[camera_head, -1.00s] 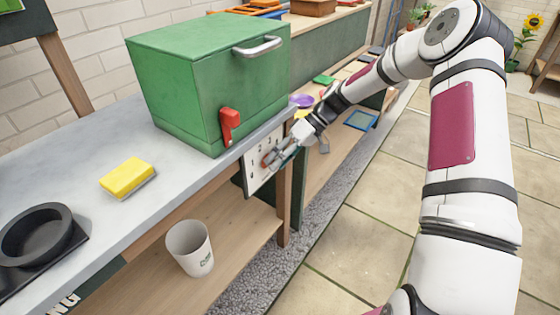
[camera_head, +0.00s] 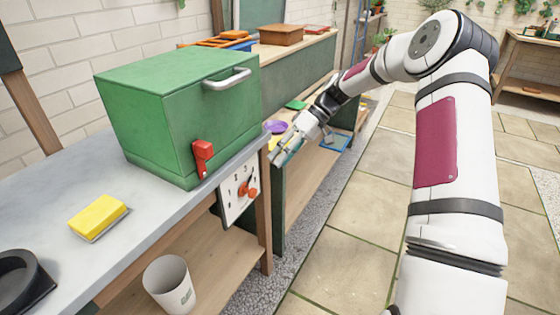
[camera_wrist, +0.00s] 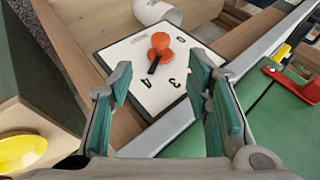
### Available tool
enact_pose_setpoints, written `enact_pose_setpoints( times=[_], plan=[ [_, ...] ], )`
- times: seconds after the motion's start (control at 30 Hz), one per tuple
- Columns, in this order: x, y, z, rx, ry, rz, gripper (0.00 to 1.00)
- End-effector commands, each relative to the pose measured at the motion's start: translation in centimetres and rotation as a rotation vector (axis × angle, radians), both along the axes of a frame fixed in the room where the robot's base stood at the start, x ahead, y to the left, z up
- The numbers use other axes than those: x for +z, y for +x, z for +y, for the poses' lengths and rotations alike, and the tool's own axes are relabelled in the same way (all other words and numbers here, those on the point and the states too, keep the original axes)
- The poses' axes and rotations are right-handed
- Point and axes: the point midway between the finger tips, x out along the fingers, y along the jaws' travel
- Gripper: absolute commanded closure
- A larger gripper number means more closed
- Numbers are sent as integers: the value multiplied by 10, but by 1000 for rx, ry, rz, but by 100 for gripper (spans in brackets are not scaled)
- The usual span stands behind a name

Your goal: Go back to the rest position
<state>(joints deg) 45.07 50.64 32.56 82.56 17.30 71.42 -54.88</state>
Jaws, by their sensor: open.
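My gripper (camera_head: 284,152) is open and empty, in front of the bench edge, to the right of the dial panel. In the wrist view its two green-padded fingers (camera_wrist: 166,105) stand apart, with nothing between them but the view of the panel beyond. The white dial panel (camera_head: 232,205) with printed numbers hangs below the worktop edge. Its orange-red knob (camera_head: 251,190) is clear of my fingers, and it also shows in the wrist view (camera_wrist: 163,43) with a black pointer.
A green box (camera_head: 170,110) with a red lever (camera_head: 203,158) stands on the grey worktop (camera_head: 55,195). A yellow sponge (camera_head: 98,214) lies left of it. A white bucket (camera_head: 170,285) is on the lower shelf. A purple dish (camera_head: 276,127) lies beyond my gripper. The paved floor at right is open.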

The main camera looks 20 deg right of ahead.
Motion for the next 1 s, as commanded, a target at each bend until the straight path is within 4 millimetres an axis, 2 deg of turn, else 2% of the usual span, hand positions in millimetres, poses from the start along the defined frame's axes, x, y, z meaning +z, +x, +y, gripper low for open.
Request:
enact_pose_setpoints(
  times=[0.33, 0.47, 0.67, 1.0],
  plan=[
    [0, 0, 1, 1, -2, 1, 55],
    [10, -7, 9, 13, -35, 16, 55],
    [49, -43, 37, 38, -193, 87, 55],
    [118, -136, 75, -16, -493, 175, 55]
  ],
)
